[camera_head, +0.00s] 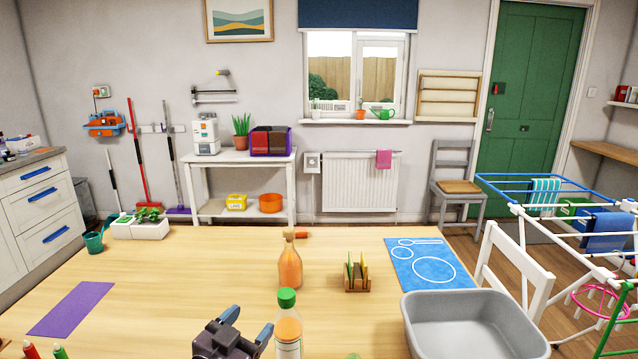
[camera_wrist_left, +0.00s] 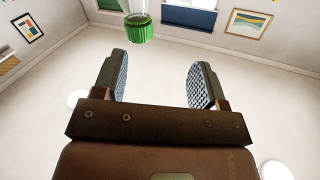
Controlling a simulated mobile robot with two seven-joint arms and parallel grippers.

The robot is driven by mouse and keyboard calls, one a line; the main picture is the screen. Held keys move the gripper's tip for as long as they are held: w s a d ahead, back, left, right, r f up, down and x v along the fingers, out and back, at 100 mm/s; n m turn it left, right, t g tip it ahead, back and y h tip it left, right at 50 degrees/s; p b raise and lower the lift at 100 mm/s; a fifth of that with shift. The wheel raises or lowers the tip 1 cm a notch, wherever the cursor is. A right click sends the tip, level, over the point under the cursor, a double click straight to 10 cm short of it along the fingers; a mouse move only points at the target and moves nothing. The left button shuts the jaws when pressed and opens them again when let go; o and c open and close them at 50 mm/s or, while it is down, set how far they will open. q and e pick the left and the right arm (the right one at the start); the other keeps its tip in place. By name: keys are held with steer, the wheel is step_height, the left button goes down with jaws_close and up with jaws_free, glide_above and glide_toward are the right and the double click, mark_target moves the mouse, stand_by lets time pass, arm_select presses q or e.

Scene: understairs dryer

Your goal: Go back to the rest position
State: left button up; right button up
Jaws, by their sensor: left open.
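My left gripper (camera_head: 248,325) is at the bottom edge of the head view, above the near part of the table (camera_head: 180,275). Its two fingers stand apart. In the left wrist view the gripper (camera_wrist_left: 157,68) is open, with nothing between its ridged pads. A bottle with a green cap (camera_head: 287,298) stands upright just right of the gripper in the head view. The green cap also shows past the fingertips in the left wrist view (camera_wrist_left: 138,28), apart from them. My right gripper does not show.
An orange bottle (camera_head: 290,267), a wooden rack (camera_head: 356,276), a blue mat (camera_head: 434,263) and a grey basin (camera_head: 470,325) are on the table's right half. A purple mat (camera_head: 70,309) and a white planter (camera_head: 140,229) are on the left. The table's middle left is clear.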

arm_select(q)
steer(key=s+a+f+n+g+y, duration=0.1)
steer(key=s+a+f+n+y, duration=0.15)
steer(key=s+a+f, duration=0.45)
steer(key=s+a+f+n+g+y, duration=0.1)
steer(key=s+a+f+y, duration=0.3)
steer(key=f, duration=0.4)
steer(key=s+a+f+n+g, duration=0.1)
steer(key=s+a+f, duration=0.1)
steer(key=s+f, duration=0.3)
steer(key=s+a+f+n+g, duration=0.1)
steer(key=s+f, duration=0.3)
steer(key=s, duration=0.6)
steer(key=shift+s+a+f+g+y, duration=0.3)
steer(key=shift+a+f+g+y, duration=0.1)
steer(key=shift+g, duration=0.4)
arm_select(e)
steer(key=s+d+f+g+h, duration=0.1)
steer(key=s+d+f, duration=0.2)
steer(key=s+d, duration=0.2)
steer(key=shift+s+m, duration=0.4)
